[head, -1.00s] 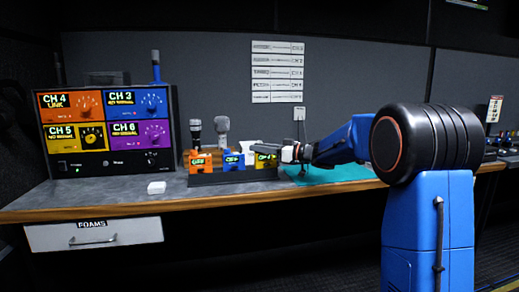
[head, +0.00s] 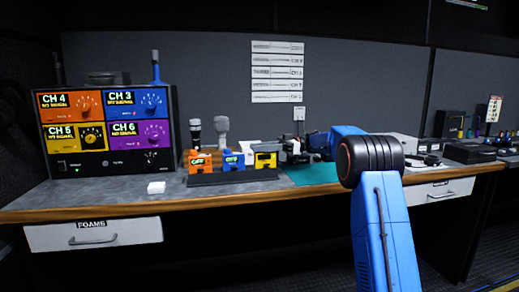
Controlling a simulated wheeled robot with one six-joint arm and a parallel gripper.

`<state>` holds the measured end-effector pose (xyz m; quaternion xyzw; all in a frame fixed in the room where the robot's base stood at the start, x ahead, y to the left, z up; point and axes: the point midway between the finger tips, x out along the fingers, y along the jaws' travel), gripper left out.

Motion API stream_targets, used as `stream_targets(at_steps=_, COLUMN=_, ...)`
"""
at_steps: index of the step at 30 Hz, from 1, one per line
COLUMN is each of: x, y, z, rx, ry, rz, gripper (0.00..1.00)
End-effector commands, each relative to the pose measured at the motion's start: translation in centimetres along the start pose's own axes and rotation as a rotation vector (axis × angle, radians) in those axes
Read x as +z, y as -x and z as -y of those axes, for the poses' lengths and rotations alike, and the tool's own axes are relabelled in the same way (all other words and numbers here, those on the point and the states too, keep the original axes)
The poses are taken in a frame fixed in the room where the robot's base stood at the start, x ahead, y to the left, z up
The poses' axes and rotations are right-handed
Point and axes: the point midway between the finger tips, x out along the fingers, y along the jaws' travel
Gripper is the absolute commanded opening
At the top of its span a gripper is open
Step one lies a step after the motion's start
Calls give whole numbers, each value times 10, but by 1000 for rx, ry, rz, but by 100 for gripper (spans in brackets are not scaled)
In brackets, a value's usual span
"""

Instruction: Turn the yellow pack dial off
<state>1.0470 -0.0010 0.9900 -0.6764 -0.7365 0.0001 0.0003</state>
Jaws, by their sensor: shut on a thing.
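The yellow pack (head: 265,161) stands at the right end of a row on a dark tray (head: 232,179). Its small display looks dark. The blue pack (head: 233,162) and orange pack (head: 200,164) stand to its left, with green lettering lit on their displays. My gripper (head: 284,150) is at the right side of the yellow pack, its jaws small and dark. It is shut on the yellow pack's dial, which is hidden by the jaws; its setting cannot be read.
A monitor (head: 107,161) with orange, blue, yellow and purple channel panels stands at the left. Two microphones (head: 221,128) stand behind the packs. A white block (head: 156,187) lies in front of the monitor. A teal mat (head: 312,174) lies right of the packs; grey boxes stand further right.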

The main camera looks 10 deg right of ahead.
Motion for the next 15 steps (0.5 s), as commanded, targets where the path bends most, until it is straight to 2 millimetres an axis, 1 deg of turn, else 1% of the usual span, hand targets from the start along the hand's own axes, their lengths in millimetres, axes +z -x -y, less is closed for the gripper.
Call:
stream_targets(at_steps=6, x=0, y=0, z=0, rx=-42, ry=0, rz=0, gripper=0)
stream_targets(at_steps=15, x=-1, y=0, z=0, rx=-50, ry=0, rz=0, gripper=0)
